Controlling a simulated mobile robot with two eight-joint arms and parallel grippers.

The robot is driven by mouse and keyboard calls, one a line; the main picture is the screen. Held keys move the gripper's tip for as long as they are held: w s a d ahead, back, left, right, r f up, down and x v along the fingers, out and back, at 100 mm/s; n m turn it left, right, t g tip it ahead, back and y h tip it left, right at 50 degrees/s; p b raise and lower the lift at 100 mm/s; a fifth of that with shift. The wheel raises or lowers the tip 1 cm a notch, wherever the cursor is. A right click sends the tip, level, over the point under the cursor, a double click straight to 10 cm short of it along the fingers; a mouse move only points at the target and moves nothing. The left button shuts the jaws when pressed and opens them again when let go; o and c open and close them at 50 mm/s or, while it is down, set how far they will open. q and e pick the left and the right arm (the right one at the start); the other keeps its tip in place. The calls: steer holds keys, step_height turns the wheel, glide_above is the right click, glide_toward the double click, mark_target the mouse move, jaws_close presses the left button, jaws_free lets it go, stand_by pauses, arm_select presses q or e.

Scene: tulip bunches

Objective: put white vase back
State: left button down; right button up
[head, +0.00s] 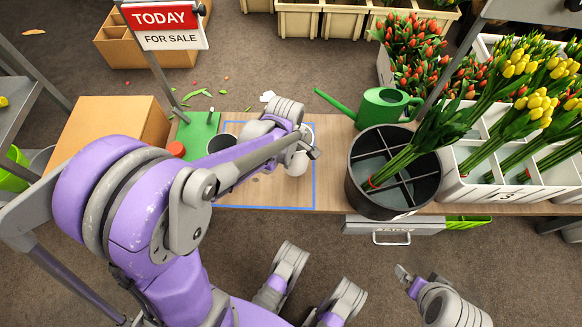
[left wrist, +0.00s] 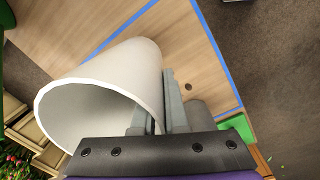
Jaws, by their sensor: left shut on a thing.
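The white vase (head: 298,165) is at the right side of a blue-outlined square (head: 262,207) on the wooden table. My left gripper (head: 308,143) reaches over it from the left. In the left wrist view, the vase (left wrist: 100,95) shows its wide open rim and looks tilted. My left gripper (left wrist: 163,115) is shut on its wall near the rim. I cannot tell whether the vase's base touches the table. My right gripper (head: 412,280) is low in front of the table, away from the vase; whether its fingers are parted is unclear.
A black divided bucket (head: 360,195) with tulips stands right of the square, and a green watering can (head: 384,107) behind it. White crates (head: 470,186) of tulips stand further right. A dark cylinder (head: 222,143), green mat (head: 197,128) and cardboard box (head: 112,122) are left.

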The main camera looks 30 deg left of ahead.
mark_target(289, 174)
arm_select(q)
steer(key=shift+f+b, duration=0.7)
steer(key=shift+f, duration=1.35)
steer(key=shift+f, duration=0.2)
steer(key=c, duration=0.9)
jaws_free()
steer(key=shift+c, duration=0.2)
steer(key=shift+r, duration=0.15)
